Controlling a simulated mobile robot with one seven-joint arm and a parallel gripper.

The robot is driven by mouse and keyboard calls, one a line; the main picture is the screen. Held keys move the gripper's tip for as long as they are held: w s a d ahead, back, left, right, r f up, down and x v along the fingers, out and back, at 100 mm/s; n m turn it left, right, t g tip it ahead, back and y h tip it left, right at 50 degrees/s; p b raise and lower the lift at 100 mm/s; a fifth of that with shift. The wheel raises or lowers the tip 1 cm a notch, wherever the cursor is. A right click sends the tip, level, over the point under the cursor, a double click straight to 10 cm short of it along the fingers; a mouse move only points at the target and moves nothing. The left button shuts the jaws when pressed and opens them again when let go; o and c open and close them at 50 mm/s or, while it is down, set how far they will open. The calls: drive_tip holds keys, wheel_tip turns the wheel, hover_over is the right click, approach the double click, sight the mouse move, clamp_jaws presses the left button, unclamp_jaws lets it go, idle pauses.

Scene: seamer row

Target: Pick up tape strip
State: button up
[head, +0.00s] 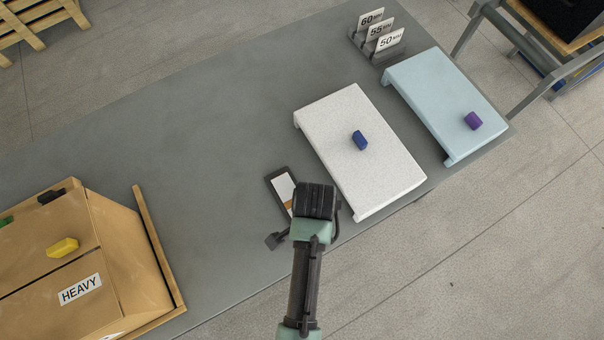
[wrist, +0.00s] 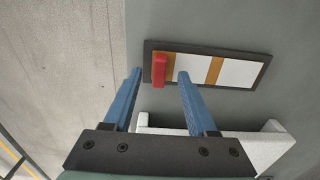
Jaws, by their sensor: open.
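A flat dark-framed tray (wrist: 254,83) with white panels lies on the grey table in the wrist view. Its upper part also shows in the head view (head: 270,181), and my arm hides the rest. A brown tape strip (wrist: 214,70) crosses its middle. Another brown strip (wrist: 170,60) near its left end is partly covered by a red block (wrist: 159,70). I cannot tell which of these is the named tape strip. My gripper (wrist: 160,75) is open and empty, with blue fingers spread on either side of the red block in the picture. Contact cannot be told.
A carton (head: 50,290) marked HEAVY sits left. Size cards (head: 383,38) stand behind. The table's middle is clear.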

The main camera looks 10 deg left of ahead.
wheel_tip(320, 180, down, 3)
drive_tip(key=shift+s+f, duration=0.1)
drive_tip(key=shift+f, duration=0.05)
clamp_jaws()
